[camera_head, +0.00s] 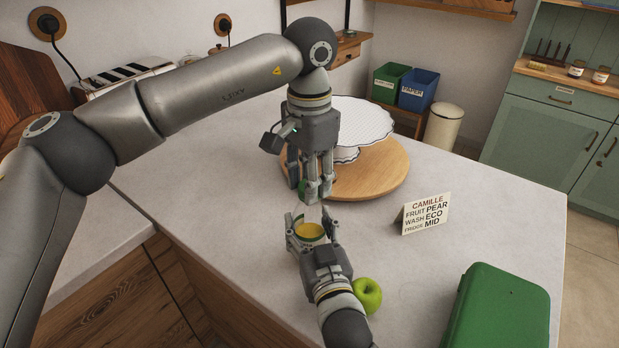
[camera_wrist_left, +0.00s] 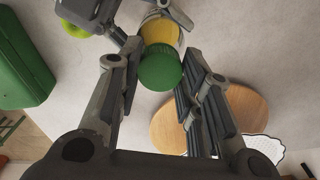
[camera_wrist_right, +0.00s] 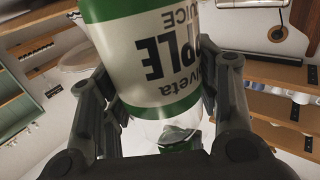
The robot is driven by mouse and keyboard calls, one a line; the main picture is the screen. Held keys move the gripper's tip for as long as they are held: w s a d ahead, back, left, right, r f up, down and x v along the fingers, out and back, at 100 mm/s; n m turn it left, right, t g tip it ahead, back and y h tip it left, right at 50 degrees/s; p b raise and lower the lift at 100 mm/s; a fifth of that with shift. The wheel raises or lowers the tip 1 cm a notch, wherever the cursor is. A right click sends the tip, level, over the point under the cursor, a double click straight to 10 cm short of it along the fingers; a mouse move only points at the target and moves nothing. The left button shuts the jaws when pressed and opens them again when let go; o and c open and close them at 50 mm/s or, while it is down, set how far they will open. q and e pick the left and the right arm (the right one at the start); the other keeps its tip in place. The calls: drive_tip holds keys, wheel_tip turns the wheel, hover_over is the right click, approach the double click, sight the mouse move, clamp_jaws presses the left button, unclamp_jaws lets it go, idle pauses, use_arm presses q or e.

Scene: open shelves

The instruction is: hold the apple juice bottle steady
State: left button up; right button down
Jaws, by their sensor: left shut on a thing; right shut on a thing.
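The apple juice bottle (camera_head: 310,231) has a clear upper part, yellow juice and a green-and-white label, which fills much of the right wrist view (camera_wrist_right: 155,55). My right gripper (camera_head: 312,222) is shut around its body, a finger on each side. My left gripper (camera_head: 314,192) points down from above, shut on the bottle's green cap (camera_wrist_left: 160,68). The cap also shows in the right wrist view (camera_wrist_right: 180,140), at the clear neck end. I cannot tell whether the cap is seated on the neck or slightly apart. The bottle's base is hidden by my right gripper.
A green apple (camera_head: 367,294) lies beside my right wrist. A sign card (camera_head: 426,214) stands to the right, with a green box (camera_head: 499,312) nearer. A round wooden board (camera_head: 385,182) with a white stand (camera_head: 352,122) is behind. The counter between card and box is clear.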

use_arm(q)
drive_tip(key=o, duration=0.6)
drive_tip(key=shift+o, duration=0.2)
drive_tip(key=shift+r, duration=2.3)
drive_tip(key=shift+c, duration=0.4)
